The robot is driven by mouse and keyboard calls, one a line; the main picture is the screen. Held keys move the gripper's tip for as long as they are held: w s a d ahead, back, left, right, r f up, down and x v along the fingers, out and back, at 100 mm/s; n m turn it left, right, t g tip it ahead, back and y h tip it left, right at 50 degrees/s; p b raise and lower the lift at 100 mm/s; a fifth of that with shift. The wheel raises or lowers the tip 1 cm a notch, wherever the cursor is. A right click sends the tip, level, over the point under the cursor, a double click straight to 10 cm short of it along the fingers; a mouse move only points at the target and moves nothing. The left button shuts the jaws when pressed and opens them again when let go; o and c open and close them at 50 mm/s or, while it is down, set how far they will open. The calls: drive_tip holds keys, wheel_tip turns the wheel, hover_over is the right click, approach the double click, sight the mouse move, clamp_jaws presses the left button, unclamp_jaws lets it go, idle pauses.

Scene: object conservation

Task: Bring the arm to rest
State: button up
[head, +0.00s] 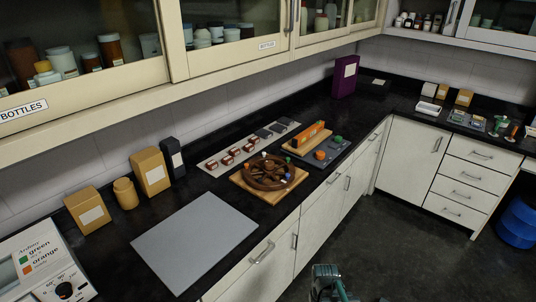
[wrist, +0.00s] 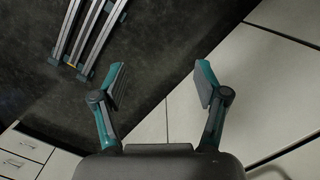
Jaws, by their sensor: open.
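My gripper shows in the wrist view (wrist: 160,85) with its two teal-and-grey fingers spread wide and nothing between them. It points at the dark floor and the pale cabinet fronts. In the head view a teal and grey part of my arm or gripper (head: 328,282) shows at the bottom edge, in front of the counter and over the floor; its fingers cannot be made out there. It is apart from the objects on the counter.
The black counter holds a grey mat (head: 195,243), a brown wheel (head: 268,172) on a wooden board, a tray with orange and green pieces (head: 318,150), and several boxes (head: 150,171). Wall cabinets (head: 240,50) hang above. A blue bin (head: 517,220) stands at right. The floor (head: 400,240) is clear.

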drive_tip(key=s+f+g+b, duration=0.5)
drive_tip(key=s+f+b, duration=0.2)
drive_tip(key=s+f, duration=1.3)
drive_tip(key=s, duration=0.3)
drive_tip(key=shift+s, duration=0.35)
